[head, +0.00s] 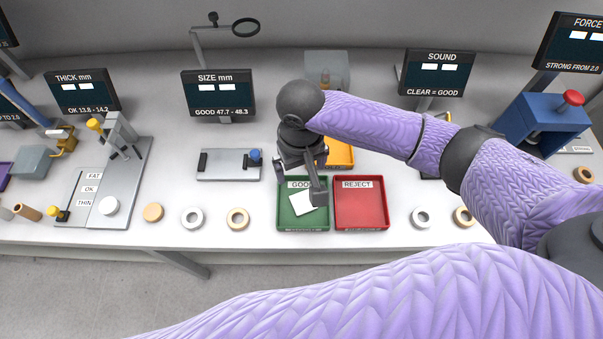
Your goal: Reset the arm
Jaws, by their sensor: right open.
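My right gripper (305,185) hangs over the back part of the green GOOD tray (284,218). Its jaws are open and I see nothing between them. A white square piece (303,203) lies in the green tray beside the fingers. My right arm comes in from the right in a purple sleeve and reaches across the table to this spot. The large purple sleeve across the bottom is also mine. My left gripper does not show.
A red REJECT tray (361,221) adjoins the green one; an orange tray (341,152) is behind. Rings (238,219) lie along the front edge. A size gauge (229,166) and a thickness gauge (122,180) stand left. A blue force press (543,122) stands right.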

